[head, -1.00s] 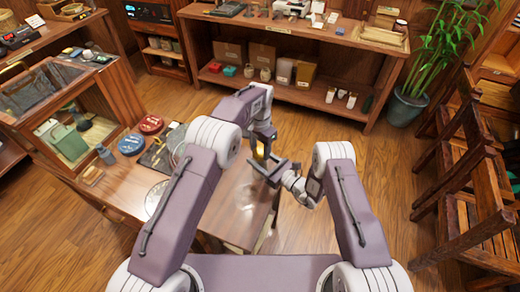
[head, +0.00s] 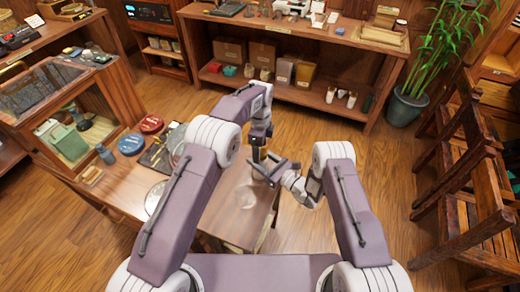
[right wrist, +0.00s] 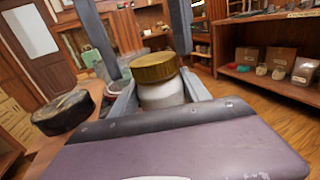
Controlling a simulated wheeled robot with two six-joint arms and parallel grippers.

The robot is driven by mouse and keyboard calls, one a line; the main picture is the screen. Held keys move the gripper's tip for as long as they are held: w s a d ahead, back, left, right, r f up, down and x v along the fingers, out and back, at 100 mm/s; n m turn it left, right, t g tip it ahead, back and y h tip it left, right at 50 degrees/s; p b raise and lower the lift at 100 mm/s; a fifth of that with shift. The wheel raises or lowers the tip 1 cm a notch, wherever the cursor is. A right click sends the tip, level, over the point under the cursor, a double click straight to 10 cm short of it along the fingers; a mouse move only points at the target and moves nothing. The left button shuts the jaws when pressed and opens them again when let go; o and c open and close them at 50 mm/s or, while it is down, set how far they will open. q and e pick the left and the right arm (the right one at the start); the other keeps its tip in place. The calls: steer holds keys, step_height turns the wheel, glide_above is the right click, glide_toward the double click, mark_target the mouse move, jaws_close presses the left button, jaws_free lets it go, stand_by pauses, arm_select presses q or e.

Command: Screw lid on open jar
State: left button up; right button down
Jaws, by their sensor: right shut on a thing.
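In the right wrist view a white jar (right wrist: 163,95) stands upright between the jaws of my right gripper (right wrist: 160,98), which is shut on it. A ribbed gold lid (right wrist: 153,67) sits on top of the jar; I cannot tell how tightly. Two dark fingers of my left gripper (right wrist: 150,60) hang from above on either side of the lid, with a clear gap at the left one. In the head view my left gripper (head: 259,153) is above my right gripper (head: 270,170), near the table's right edge. The jar is mostly hidden there.
The wooden table (head: 240,220) has a glass case (head: 70,130), a red tin (head: 151,123) and a blue tin (head: 131,144) at its left. Open floor lies right of the table.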

arm_select(q)
steer(key=shift+r, duration=1.95)
steer(key=shift+c, duration=0.3)
